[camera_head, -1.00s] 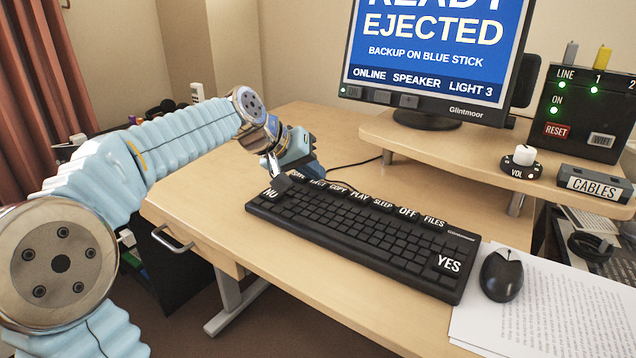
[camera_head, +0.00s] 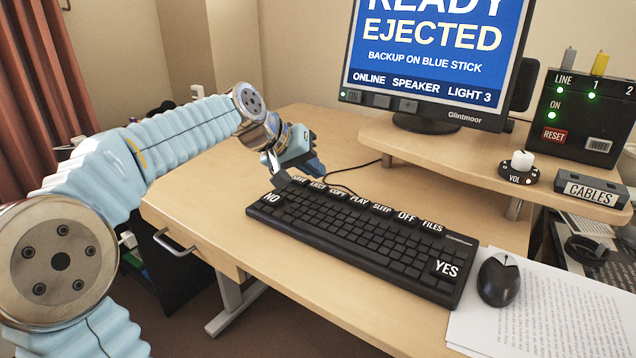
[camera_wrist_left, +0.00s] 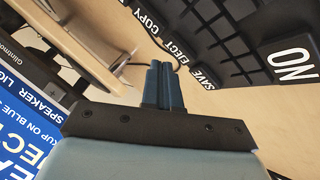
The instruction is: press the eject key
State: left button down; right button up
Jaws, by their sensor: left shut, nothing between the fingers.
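The black keyboard (camera_head: 365,240) lies on the desk with a row of labelled keys along its far edge. The eject key (camera_head: 318,185) is near the left end of that row, between SAVE and COPY. Its label also shows in the wrist view (camera_wrist_left: 181,58). My left gripper (camera_head: 313,165) is shut and empty, just behind and above the SAVE and EJECT keys, apart from them. In the wrist view its blue fingers (camera_wrist_left: 164,66) are together, near these labels. The monitor (camera_head: 435,65) reads READY, EJECTED, BACKUP ON BLUE STICK. My right gripper is out of view.
A mouse (camera_head: 498,280) and printed sheets (camera_head: 555,310) lie right of the keyboard. A raised shelf (camera_head: 450,157) holds the monitor, a VOL knob (camera_head: 520,165) and a CABLES box (camera_head: 590,190). A black panel (camera_head: 590,115) has lit green lamps. Desk left of the keyboard is clear.

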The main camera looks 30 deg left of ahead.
aim_at(313, 187)
pick_arm(q)
notch_tip(313, 187, up, 5)
jog(key=p, duration=0.4)
dwell(1.0)
